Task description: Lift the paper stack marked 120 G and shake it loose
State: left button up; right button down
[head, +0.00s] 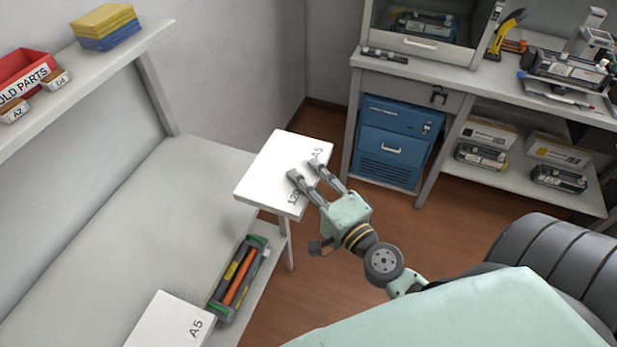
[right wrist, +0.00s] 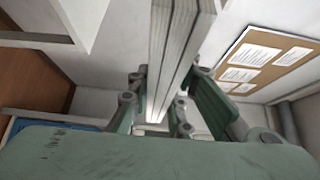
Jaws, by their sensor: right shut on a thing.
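The white paper stack (head: 275,160) is near the far right corner of the grey bench in the head view. Its top reads "A5" and "120", the latter partly covered by a finger. My right gripper (head: 306,172) is shut on the stack's near right side. In the right wrist view the stack's layered edge (right wrist: 182,45) stands between the fingers of the gripper (right wrist: 160,105). The stack covers the bench corner, so I cannot tell whether it touches the bench. My left gripper is not in view.
Another paper stack marked A5 (head: 168,322) lies on the near bench (head: 130,215). An orange and grey cartridge (head: 238,278) is on the low shelf beside it. A shelf with a red bin (head: 25,75) overhangs the left. A workbench (head: 440,68) stands at the back right.

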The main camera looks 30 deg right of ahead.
notch_tip(320, 180, up, 5)
jog(key=shift+r, duration=0.15)
notch_tip(320, 180, down, 3)
jog(key=shift+d, duration=0.1)
notch_tip(320, 180, down, 2)
jog(key=shift+f, duration=0.1)
notch_tip(320, 180, up, 5)
jog(key=shift+r, duration=0.1)
notch_tip(320, 180, down, 3)
jog(key=shift+f, duration=1.05)
jog(key=shift+r, duration=0.9)
notch_tip(320, 180, up, 3)
jog(key=shift+r, duration=0.15)
notch_tip(320, 180, down, 3)
jog(key=shift+r, duration=0.2)
jog(key=shift+f, duration=1.25)
